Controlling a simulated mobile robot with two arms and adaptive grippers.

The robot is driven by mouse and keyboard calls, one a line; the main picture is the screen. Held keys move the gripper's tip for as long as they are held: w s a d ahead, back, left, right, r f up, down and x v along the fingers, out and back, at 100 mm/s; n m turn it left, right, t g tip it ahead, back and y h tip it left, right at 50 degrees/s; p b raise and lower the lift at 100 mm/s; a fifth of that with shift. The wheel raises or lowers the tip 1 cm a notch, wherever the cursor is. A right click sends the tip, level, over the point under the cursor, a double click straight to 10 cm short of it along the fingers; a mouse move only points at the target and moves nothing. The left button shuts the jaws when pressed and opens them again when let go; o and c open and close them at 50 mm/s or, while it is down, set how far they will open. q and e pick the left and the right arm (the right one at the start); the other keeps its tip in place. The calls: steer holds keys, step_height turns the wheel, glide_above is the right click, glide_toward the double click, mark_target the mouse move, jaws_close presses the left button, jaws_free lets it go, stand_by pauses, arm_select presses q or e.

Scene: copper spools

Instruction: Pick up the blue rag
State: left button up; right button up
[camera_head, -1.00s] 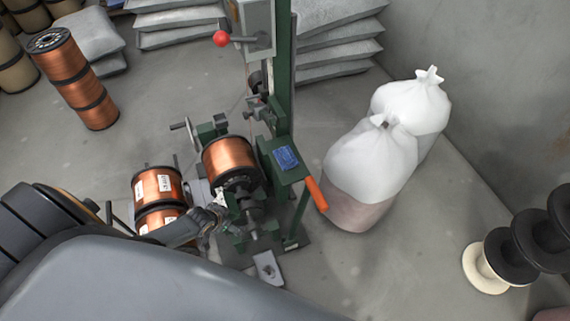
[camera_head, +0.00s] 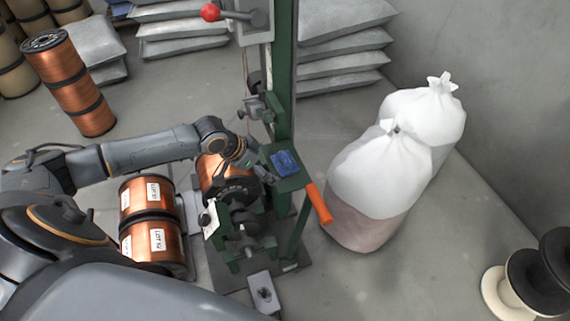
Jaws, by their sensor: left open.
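The blue rag (camera_head: 286,162) lies folded on a small green shelf (camera_head: 297,180) fixed to the green winding machine. My left arm comes in from the left, and my left gripper (camera_head: 262,172) is just left of the shelf, above the copper spool mounted in the machine. The gripper is open and its fingertips point toward the rag, with a small gap between them. The gripper is small and dark in this view, so its fingers are hard to make out. My right gripper is not in view.
The machine's green post (camera_head: 284,80) rises behind the shelf, and an orange handle (camera_head: 319,203) sticks out at its front right.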

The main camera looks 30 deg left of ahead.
mark_target(285, 158)
arm_select(q)
steer(key=shift+w+d, duration=0.3)
steer(key=shift+w, duration=0.2)
steer(key=shift+w+d, duration=0.25)
steer(key=shift+w, duration=0.25)
steer(key=w, duration=0.1)
steer(key=w+d+b, duration=0.1)
steer(key=w+d+f, duration=0.1)
steer(key=shift+w+d, duration=0.1)
steer(key=shift+w, duration=0.3)
steer(key=c, duration=1.1)
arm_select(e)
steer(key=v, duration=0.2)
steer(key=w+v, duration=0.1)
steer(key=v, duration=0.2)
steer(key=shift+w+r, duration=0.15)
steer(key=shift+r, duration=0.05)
